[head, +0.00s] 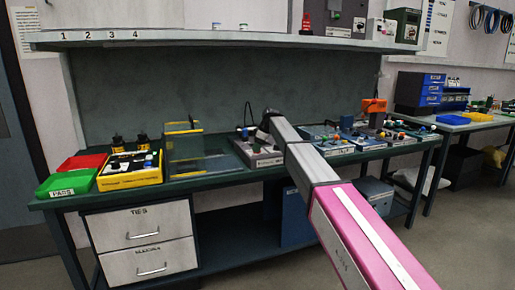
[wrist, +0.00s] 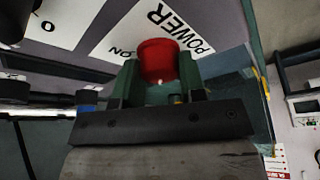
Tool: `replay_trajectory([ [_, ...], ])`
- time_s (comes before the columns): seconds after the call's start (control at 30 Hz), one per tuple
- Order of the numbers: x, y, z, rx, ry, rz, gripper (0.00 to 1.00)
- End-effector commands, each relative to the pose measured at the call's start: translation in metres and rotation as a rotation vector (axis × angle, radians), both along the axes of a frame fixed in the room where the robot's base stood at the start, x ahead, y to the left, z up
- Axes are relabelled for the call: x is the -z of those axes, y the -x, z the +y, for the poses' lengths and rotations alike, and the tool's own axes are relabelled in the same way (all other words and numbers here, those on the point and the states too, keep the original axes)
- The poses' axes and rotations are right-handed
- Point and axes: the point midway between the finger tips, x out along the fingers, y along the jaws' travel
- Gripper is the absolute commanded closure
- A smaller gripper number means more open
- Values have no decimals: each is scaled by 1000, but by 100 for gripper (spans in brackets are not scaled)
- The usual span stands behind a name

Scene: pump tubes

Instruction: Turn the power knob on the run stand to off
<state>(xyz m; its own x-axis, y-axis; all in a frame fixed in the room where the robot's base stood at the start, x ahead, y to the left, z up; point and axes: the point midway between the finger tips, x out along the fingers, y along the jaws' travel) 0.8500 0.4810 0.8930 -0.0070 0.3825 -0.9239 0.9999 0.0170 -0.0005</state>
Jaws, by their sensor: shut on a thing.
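A round red power knob (wrist: 158,60) shows in the middle of the wrist view. My gripper (wrist: 160,85) is shut on it, with one dark green finger on each side. A white label (wrist: 150,30) reading POWER, with an ON mark at its lower left, lies on the panel behind the knob. Another white label with an O (wrist: 62,20) is at the upper left. The run stand (head: 258,152) is on the bench in the head view. My arm reaches to it from the lower right, and my gripper and the knob cannot be made out there. The knob's pointing direction is unclear.
To the left of the stand is a clear panelled guard with yellow edges (head: 184,127). A yellow tray (head: 130,181), a green bin (head: 62,185) and a red bin (head: 83,161) are farther left. More devices (head: 330,148) stand to the right. A shelf (head: 200,36) runs above.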

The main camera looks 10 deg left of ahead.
Motion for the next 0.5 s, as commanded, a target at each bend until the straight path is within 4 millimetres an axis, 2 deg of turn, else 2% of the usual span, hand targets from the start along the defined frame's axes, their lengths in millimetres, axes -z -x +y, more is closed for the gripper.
replay_trajectory([
  [0.37,0,0,0,-5,-1,-1,86],
  [0.4,0,0,0,-5,-1,-1,53],
  [0.47,0,0,0,-5,-1,-1,37],
  [0.5,0,0,0,-4,0,-1,37],
])
